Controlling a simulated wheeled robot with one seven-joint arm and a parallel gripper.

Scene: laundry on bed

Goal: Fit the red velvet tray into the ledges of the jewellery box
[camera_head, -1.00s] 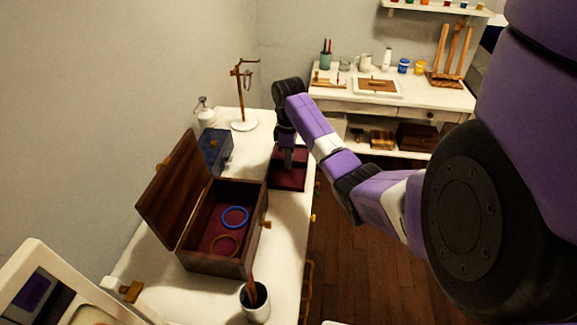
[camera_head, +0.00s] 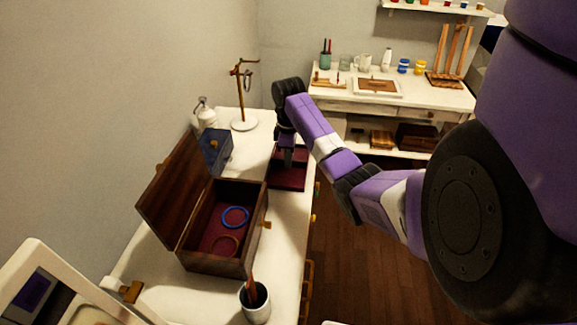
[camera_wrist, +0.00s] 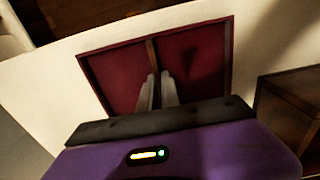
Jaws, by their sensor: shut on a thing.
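The red velvet tray (camera_head: 289,178) lies on the white table just behind the jewellery box, under my gripper (camera_head: 288,164). In the wrist view the tray (camera_wrist: 115,78) is a shallow red tray with a thin wooden rim and a wooden divider across its middle. My gripper (camera_wrist: 159,82) is shut on the divider, with one finger on each side. Whether the tray is lifted at all I cannot tell. The wooden jewellery box (camera_head: 215,264) stands open nearer the camera, its lid tilted back to the left. A blue ring (camera_head: 235,217) and a gold ring lie inside on its red lining.
A small blue box (camera_head: 215,149), a white bottle (camera_head: 204,112) and a jewellery stand (camera_head: 243,124) are behind the jewellery box. A cup with a brush (camera_head: 256,303) stands in front. A framed mirror (camera_head: 38,262) is at lower left. The table's right edge is close to the tray.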

